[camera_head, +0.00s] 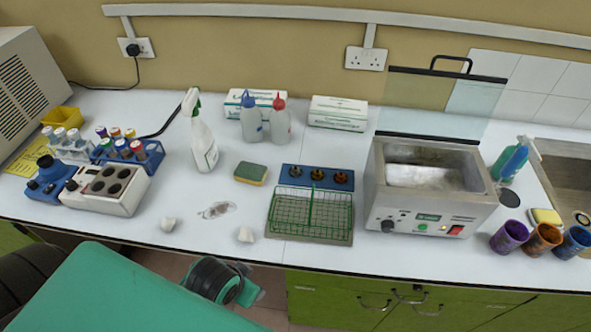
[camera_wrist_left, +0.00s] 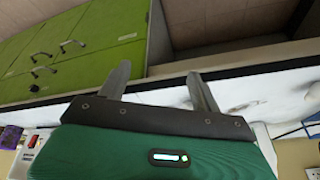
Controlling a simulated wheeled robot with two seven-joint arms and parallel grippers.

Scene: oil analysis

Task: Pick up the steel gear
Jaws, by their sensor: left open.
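A blue holder (camera_head: 330,187) lies on the counter behind the green wire rack. Three small round dark or brownish parts sit on it: a left one (camera_head: 295,171), a middle one (camera_head: 317,174) and a right one (camera_head: 341,177). They are too small to tell which, if any, is the steel gear. My left gripper (camera_wrist_left: 157,68) is open in the left wrist view, with nothing between its two fingers. It is near the counter's front edge, well away from the blue holder. My right gripper is not in view.
A green wire rack (camera_head: 288,212) stands before the blue holder. A metal bath (camera_head: 425,200) with a raised clear lid is at its right. A sponge (camera_head: 250,173), spray bottle (camera_head: 201,135) and two squeeze bottles (camera_head: 265,122) stand left and behind. White lumps lie near the front edge.

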